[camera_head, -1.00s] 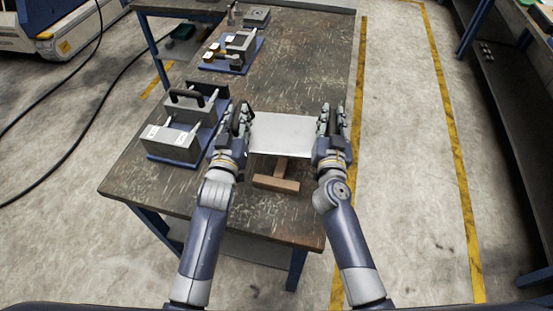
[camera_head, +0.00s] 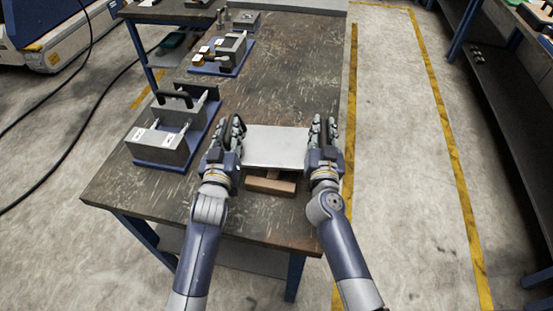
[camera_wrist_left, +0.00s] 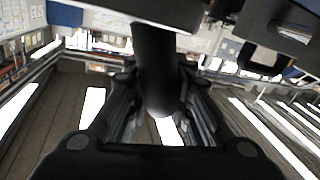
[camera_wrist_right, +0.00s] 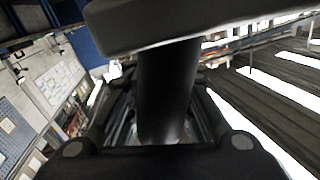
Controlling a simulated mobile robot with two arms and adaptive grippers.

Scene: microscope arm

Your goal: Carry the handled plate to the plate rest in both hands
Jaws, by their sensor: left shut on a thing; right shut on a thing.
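The pale grey handled plate (camera_head: 276,147) is held level between my two grippers at the front part of the workbench. My left gripper (camera_head: 229,132) is shut on its left handle, a dark bar (camera_wrist_left: 157,65) between the fingers in the left wrist view. My right gripper (camera_head: 323,132) is shut on its right handle, a dark bar (camera_wrist_right: 166,90) in the right wrist view. A wooden piece (camera_head: 270,186), perhaps the plate rest, shows below the plate's near edge; the plate hides its far part. I cannot tell whether they touch.
A grey fixture (camera_head: 160,147) with a black handle stands on a blue base left of my left gripper. A smaller fixture (camera_head: 222,54) stands farther back on the workbench (camera_head: 290,75). Bare bench lies beyond the plate. The bench's right edge is close to my right gripper.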

